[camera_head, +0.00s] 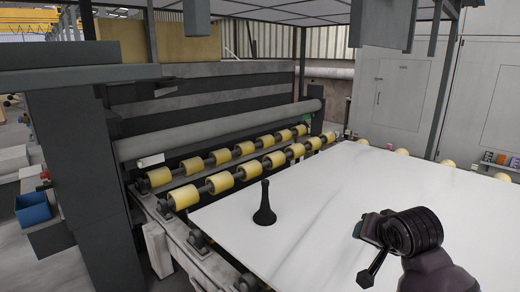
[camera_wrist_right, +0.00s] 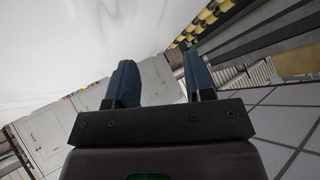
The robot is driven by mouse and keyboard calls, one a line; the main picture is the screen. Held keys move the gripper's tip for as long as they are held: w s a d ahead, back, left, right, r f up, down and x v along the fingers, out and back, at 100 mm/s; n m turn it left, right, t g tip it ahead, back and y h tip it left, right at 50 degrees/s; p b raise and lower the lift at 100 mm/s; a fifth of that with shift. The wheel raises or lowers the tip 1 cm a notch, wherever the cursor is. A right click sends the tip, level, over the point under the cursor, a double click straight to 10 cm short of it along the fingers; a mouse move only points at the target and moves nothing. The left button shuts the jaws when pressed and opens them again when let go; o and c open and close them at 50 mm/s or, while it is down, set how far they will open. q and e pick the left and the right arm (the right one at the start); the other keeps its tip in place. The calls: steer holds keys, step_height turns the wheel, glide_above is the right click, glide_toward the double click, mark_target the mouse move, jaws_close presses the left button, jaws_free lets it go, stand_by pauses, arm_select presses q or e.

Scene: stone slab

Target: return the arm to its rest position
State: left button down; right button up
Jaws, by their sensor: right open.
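My right arm comes in from the lower right in the head view, over the near right part of the white stone slab (camera_head: 310,190). My right gripper (camera_head: 364,252) is above the slab surface, pointing left. In the right wrist view the two blue-faced fingers of the right gripper (camera_wrist_right: 160,75) stand well apart with nothing between them. My left arm and gripper are not in view. A black, flared object (camera_head: 264,208) stands upright on the slab near its left edge, apart from the gripper.
Rows of yellow rollers (camera_head: 220,181) run behind the slab's left edge, below a grey roller bar (camera_head: 220,130). A dark pillar (camera_head: 85,170) stands at left, with a blue bin (camera_head: 33,208) beside it. Grey cabinets (camera_head: 400,95) stand behind. The middle of the slab is clear.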

steer(key=s+d+f+n+g, duration=0.2)
steer(key=s+f+g, duration=0.1)
steer(key=s+f, duration=1.15)
steer(key=s+f+n+g+h, duration=0.1)
steer(key=s+f+n+g, duration=0.3)
steer(key=s, duration=1.5)
steer(key=w+f+t, duration=0.8)
steer(key=f+t, duration=0.1)
steer(key=f, duration=0.2)
steer(key=shift+d, duration=0.4)
steer(key=shift+f, duration=0.1)
steer(key=shift+c, duration=0.5)
